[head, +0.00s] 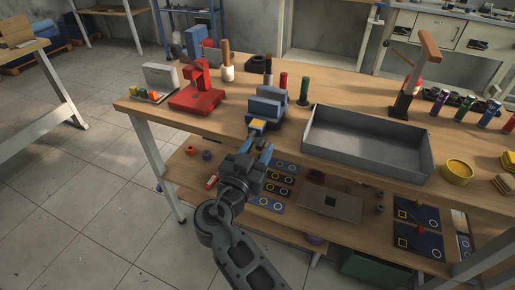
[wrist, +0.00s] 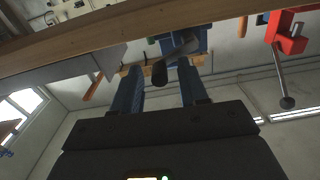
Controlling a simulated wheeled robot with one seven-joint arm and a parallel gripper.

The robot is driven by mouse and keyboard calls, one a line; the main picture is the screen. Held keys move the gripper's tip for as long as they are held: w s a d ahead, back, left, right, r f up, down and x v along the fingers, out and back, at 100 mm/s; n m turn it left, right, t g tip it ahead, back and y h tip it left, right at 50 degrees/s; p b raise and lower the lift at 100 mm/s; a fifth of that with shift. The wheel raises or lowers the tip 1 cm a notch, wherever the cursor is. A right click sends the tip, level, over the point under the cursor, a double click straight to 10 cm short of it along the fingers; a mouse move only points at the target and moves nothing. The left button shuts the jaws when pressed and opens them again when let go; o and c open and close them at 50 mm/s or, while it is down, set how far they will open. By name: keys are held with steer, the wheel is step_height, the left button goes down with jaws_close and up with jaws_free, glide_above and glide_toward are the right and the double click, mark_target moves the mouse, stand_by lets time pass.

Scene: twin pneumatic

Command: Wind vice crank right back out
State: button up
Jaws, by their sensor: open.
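The blue vice (head: 267,106) stands at the front edge of the workbench, right of the red vice (head: 197,93). My gripper (head: 258,126) is just in front of the blue vice, at the bench edge. In the wrist view, a dark crank handle (wrist: 159,74) with a rounded end reaches out from the blue vice (wrist: 200,38). My open gripper (wrist: 162,67) has one blue finger on each side of this handle, with gaps showing. The red vice also shows in the wrist view (wrist: 290,38), with its ball-ended crank (wrist: 287,102). In the head view my gripper hides the blue vice's crank.
A grey tray (head: 365,142) stands right of the blue vice. Several coloured cylinders and a yellow bowl (head: 456,171) are on the bench top (head: 140,106). A lower shelf below holds dark panels (head: 418,216). The bench edge (wrist: 100,38) crosses the wrist view.

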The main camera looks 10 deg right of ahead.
jaws_close()
stand_by(0.4)
steer(key=w+a+r+n, duration=0.3)
steer(key=a+n, duration=0.1)
steer(key=n, duration=1.3)
steer(key=w+a+f+n+p, duration=0.1)
steer(key=a+f+n+p, duration=0.2)
steer(key=n, duration=1.4)
step_height(320, 180, down, 2)
steer(key=shift+w+f+p, duration=0.1)
steer(key=shift+w+p, duration=0.05)
steer(key=shift+p, duration=0.9)
